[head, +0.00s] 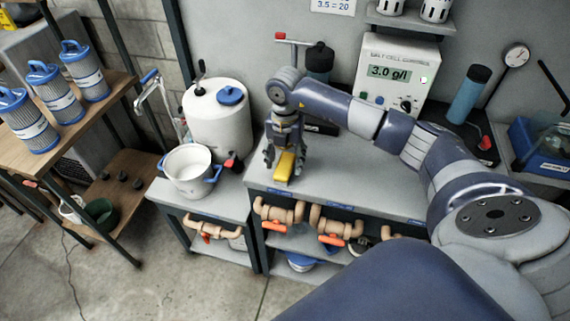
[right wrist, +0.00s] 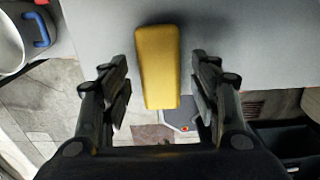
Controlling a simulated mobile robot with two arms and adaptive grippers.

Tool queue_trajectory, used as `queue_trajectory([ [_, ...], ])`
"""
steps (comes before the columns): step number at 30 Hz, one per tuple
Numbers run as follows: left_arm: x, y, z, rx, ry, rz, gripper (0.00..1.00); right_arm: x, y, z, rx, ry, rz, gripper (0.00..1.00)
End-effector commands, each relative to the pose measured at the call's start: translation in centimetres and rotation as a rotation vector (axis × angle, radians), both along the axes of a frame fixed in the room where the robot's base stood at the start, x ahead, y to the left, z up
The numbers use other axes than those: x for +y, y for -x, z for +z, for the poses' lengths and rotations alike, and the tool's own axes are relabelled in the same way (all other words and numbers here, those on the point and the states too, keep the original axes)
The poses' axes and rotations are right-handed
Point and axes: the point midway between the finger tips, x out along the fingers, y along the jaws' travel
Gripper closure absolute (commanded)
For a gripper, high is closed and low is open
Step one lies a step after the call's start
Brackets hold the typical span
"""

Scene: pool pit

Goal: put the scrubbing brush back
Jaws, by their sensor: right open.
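A yellow, block-shaped thing, which I take to be the scrubbing brush (head: 285,167), is at the front left of the grey counter (head: 345,176). No bristles show. In the right wrist view the brush (right wrist: 158,65) lies lengthwise between my fingers, with its near end past the counter's edge in the picture. My right gripper (head: 285,158) points down over it. In the right wrist view the right gripper (right wrist: 160,78) is open, with one finger on each side and a visible gap to the brush. My left gripper is not in view.
A white pot with blue handles (head: 188,170) and a white tank (head: 217,118) stand left of the counter. The counter right of the brush is clear.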

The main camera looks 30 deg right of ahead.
Motion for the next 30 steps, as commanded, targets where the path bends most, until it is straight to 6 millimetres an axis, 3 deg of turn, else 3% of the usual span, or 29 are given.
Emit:
queue_trajectory([
  [9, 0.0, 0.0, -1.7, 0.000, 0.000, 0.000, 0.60, 0.0, -0.1, 6.8, -0.006, 0.000, 0.001, 0.44],
  [15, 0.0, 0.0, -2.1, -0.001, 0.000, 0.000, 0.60, 0.0, -0.1, 9.4, -0.004, 0.000, 0.000, 0.44],
  [30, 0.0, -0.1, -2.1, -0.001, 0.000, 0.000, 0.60, 0.0, 0.0, 10.1, 0.000, 0.000, 0.000, 0.44],
])
